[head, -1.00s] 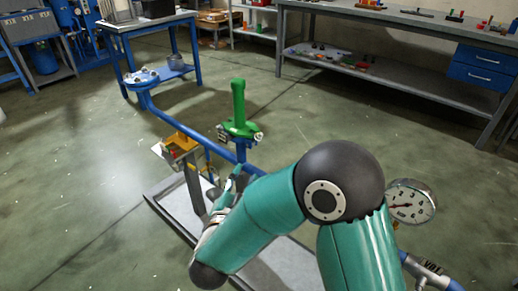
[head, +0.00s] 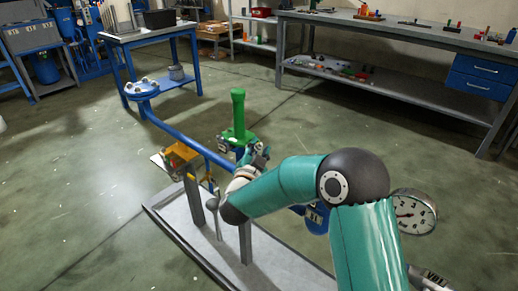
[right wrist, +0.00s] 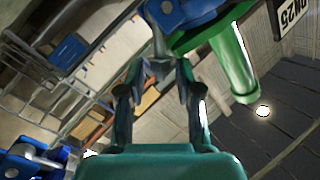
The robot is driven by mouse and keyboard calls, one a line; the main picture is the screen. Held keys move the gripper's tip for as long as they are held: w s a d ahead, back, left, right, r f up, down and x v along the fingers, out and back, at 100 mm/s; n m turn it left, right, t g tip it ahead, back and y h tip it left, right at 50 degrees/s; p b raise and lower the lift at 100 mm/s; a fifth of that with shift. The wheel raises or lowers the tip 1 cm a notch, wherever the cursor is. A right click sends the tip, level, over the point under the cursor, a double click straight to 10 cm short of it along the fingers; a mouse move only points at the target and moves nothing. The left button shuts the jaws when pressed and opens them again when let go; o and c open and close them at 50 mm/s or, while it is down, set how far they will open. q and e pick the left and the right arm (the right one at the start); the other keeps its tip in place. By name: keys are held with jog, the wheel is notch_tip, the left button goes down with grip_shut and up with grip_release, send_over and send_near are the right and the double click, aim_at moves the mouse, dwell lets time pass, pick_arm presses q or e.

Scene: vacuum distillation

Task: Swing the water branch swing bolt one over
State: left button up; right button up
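The green capped fitting (head: 238,115) stands upright on the blue water pipework, with small metal swing bolts at its rim. My right gripper (head: 258,156) is at the near right side of this fitting, partly hidden by my own arm. In the right wrist view, a grey swing bolt (right wrist: 158,42) beside a blue lug reaches down between the tips of my right gripper (right wrist: 160,76). The two fingers stand apart lower down; I cannot tell whether their tips press on the bolt. The green fitting (right wrist: 232,65) is just to the right. My left gripper is not in view.
An orange bracket (head: 183,151) on a grey post stands left of the fitting. A blue pipe (head: 178,130) runs back to a flange (head: 142,88). A pressure gauge (head: 413,212) is right of my arm. A grey tray (head: 180,224) lies below. The floor around is open.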

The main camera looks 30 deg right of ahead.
jog(key=shift+w+d, duration=0.15)
jog(key=shift+d, duration=0.05)
